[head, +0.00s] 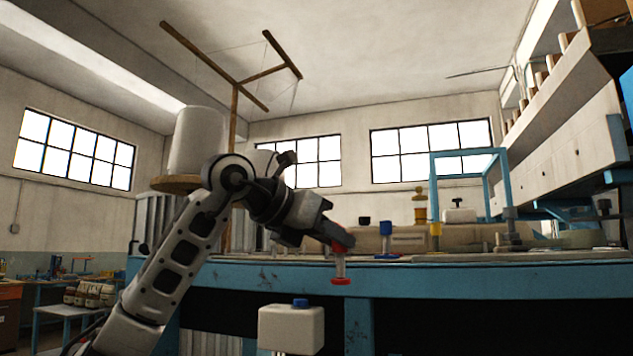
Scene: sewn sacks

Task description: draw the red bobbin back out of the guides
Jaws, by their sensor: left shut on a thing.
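The red bobbin (341,268) hangs upright at the front edge of the blue bench, with red ends and a pale middle. My left gripper (343,243) is shut on its upper end. The bobbin's lower red end shows in front of the bench's blue front rail, and nothing visible touches it there. Thread guides cannot be clearly made out. My right gripper is not in view.
A blue bobbin (387,239) and a yellow one (435,236) stand on the bench to the right. A blue frame (433,190) rises behind them. A pale block with a blue knob (291,328) sits below the bench's blue front rail (480,281).

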